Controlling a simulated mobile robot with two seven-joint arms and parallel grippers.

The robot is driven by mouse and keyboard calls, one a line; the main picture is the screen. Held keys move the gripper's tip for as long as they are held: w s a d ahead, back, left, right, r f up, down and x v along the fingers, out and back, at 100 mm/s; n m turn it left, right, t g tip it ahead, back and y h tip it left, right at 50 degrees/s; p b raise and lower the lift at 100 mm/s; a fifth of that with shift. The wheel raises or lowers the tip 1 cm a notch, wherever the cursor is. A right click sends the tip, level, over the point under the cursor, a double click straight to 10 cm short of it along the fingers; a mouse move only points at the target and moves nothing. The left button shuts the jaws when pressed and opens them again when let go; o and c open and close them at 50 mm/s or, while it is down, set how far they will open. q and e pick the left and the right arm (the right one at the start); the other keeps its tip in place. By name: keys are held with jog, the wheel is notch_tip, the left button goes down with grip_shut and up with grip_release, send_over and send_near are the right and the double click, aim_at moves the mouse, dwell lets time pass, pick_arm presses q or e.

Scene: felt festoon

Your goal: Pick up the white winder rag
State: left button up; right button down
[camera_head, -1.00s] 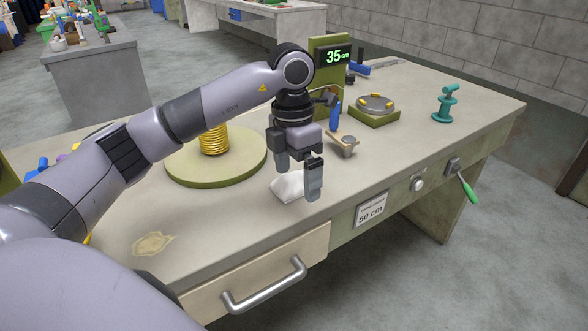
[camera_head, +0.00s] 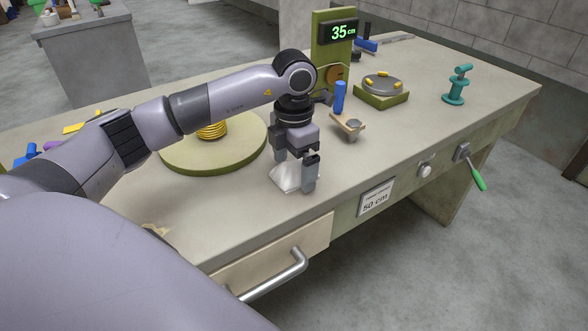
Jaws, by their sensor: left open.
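The white winder rag (camera_head: 286,177) lies on the workbench (camera_head: 236,212) near its front edge, as a small peaked white cloth. My left gripper (camera_head: 296,176) is over it, pointing down and open. One finger is on the near right side of the rag and covers part of it. The other finger is at its back left, partly hidden. I cannot tell whether the fingers touch the cloth. My right gripper is not in view.
A round turntable (camera_head: 186,158) with a coil of yellow cord (camera_head: 212,131) stands left of the gripper. A post with a 35 cm display (camera_head: 343,32), a blue-handled crank (camera_head: 340,97), a round dial block (camera_head: 381,90) and a teal stand (camera_head: 457,86) are to the right. A drawer handle (camera_head: 275,278) juts out in front.

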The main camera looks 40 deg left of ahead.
aim_at(294, 160)
pick_arm(q)
jog(key=shift+f, duration=0.15)
jog(key=c, duration=1.1)
jog(key=shift+c, duration=0.2)
notch_tip(294, 160, up, 20)
jog(key=p, duration=0.2)
jog(key=shift+p, duration=0.4)
jog(key=shift+o, duration=1)
jog(key=shift+c, duration=0.5)
